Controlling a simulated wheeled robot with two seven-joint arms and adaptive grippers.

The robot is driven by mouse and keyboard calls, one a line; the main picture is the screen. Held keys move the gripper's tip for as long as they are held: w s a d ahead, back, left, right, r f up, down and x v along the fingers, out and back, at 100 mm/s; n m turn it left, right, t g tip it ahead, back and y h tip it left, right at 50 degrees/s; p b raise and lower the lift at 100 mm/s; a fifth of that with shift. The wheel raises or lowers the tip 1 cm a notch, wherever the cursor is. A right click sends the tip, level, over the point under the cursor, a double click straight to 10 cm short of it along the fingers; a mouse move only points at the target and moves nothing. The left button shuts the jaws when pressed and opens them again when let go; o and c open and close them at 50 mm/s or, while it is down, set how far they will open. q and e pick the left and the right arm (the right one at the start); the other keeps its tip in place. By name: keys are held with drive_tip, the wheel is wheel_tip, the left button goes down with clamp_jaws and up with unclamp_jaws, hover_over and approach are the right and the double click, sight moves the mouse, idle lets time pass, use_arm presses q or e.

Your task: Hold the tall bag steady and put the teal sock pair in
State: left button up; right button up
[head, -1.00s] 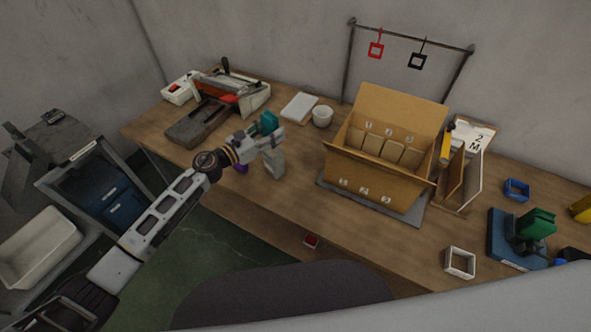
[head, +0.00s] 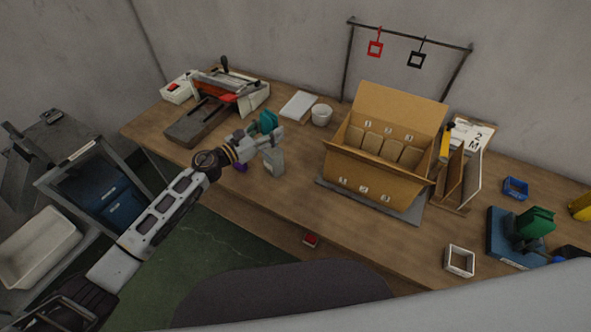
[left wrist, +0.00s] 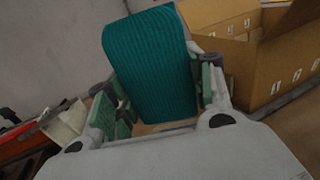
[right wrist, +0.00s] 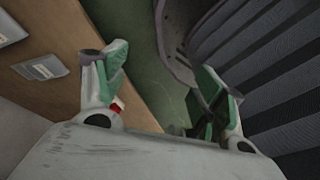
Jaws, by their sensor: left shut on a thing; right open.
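The teal sock pair (left wrist: 150,65) is a ribbed, folded block between my left fingers. It also shows as a small teal patch in the head view (head: 267,121). My left gripper (left wrist: 160,95) is shut on it; in the head view the gripper (head: 264,142) is over the left part of the table, left of the cardboard box (head: 365,180). My right gripper (right wrist: 165,70) is open and empty, with the table edge and floor beyond it; it is not in the head view. I cannot make out a tall bag in any view.
The open box has numbered compartments with several brown packets. A white cup (head: 321,115) stands behind my left gripper. A wooden rack (head: 457,180), a white square frame (head: 460,262) and a blue stand (head: 508,240) are to the right. The table's front middle is mostly clear.

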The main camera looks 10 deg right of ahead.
sight(272, 150)
drive_tip(key=s+a+r+n+g+y, duration=0.15)
drive_tip(key=r+n+y, duration=0.55)
drive_tip(key=r, duration=1.2)
drive_tip(key=a+r+n+g+y, duration=0.1)
drive_tip(key=a+r+n+y, duration=0.2)
drive_tip(key=r+n, duration=1.2)
drive_tip(key=w+a+r+m+t+y, duration=0.2)
drive_tip(key=w+a+r+t+y, duration=0.15)
drive_tip(key=w+r, duration=0.75)
drive_tip(key=w+a+m+t+h, duration=0.2)
drive_tip(key=w+a+m+t, duration=0.1)
drive_tip(key=w, duration=0.7)
drive_tip(key=w+a+m+t+h, duration=0.2)
drive_tip(key=w+a+m+t, duration=0.2)
drive_tip(key=w+m, duration=0.4)
drive_tip(key=w+a+m+t+h, duration=0.2)
drive_tip(key=w+a+m+t, duration=0.2)
drive_tip(key=w, duration=0.8)
drive_tip(key=shift+w+r+m+t, duration=0.3)
drive_tip(key=shift+m, duration=0.9)
drive_tip(key=shift+w+a, duration=0.1)
drive_tip(key=shift+a, duration=0.05)
